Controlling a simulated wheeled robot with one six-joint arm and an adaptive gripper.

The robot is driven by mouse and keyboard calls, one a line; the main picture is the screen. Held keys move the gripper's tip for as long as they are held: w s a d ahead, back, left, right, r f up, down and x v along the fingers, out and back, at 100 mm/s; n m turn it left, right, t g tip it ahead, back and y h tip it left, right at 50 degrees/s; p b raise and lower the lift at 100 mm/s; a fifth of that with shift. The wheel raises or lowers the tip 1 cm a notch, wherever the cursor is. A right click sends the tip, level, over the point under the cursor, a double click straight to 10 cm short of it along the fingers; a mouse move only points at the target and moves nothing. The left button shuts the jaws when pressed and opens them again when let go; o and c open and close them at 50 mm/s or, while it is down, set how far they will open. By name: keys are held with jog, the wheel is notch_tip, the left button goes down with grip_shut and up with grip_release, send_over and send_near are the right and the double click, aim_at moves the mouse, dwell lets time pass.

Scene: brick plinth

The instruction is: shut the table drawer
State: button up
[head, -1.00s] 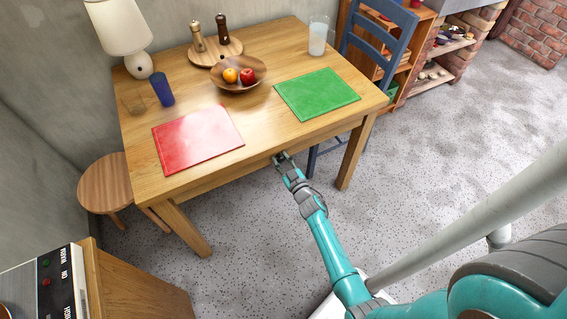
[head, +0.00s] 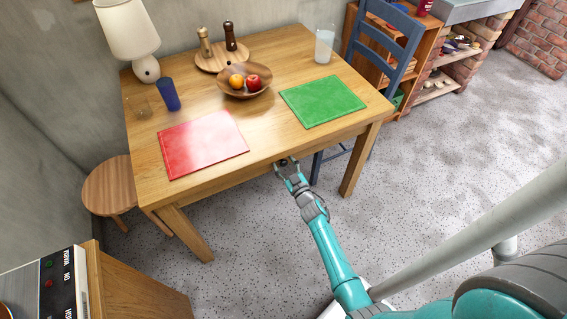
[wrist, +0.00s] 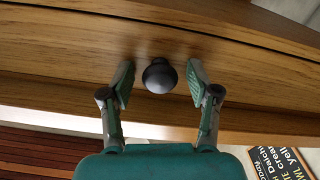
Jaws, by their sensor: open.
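The wooden table (head: 265,128) stands ahead of me, and its drawer front is hard to make out under the near edge in the head view. In the wrist view the wooden drawer front (wrist: 60,55) fills the upper part, with a dark round knob (wrist: 159,75) on it. My gripper (wrist: 160,85) is open, with one finger on each side of the knob and a visible gap on both sides. In the head view my gripper (head: 286,163) is at the table's near edge. How far out the drawer stands is not clear.
A red mat (head: 202,143), a green mat (head: 322,101), a fruit bowl (head: 245,90), a blue cup (head: 168,95) and a lamp (head: 128,30) are on the table. A stool (head: 110,186) stands left and a blue chair (head: 388,45) behind right. The floor at right is clear.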

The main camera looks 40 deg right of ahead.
jog(key=v, duration=1.1)
jog(key=shift+s, duration=0.15)
jog(key=shift+a, duration=0.1)
jog(key=s+a+r+y, duration=0.1)
jog(key=s+a+r, duration=0.2)
jog(key=s+a, duration=0.55)
jog(key=s+a+r+y, duration=0.1)
jog(key=s+a+r, duration=0.3)
jog(key=s+a, duration=0.4)
jog(key=s+a+r+g+y, duration=0.1)
jog(key=s+a+r, duration=0.1)
jog(key=s+r, duration=0.6)
jog(key=s+a+r+g+y, duration=0.1)
jog(key=s+a+r+y, duration=0.1)
jog(key=s+r, duration=0.5)
jog(key=shift+s+a+r+n+g, duration=0.3)
jog(key=shift+s+a+r, duration=0.05)
jog(key=shift+a+r, duration=0.1)
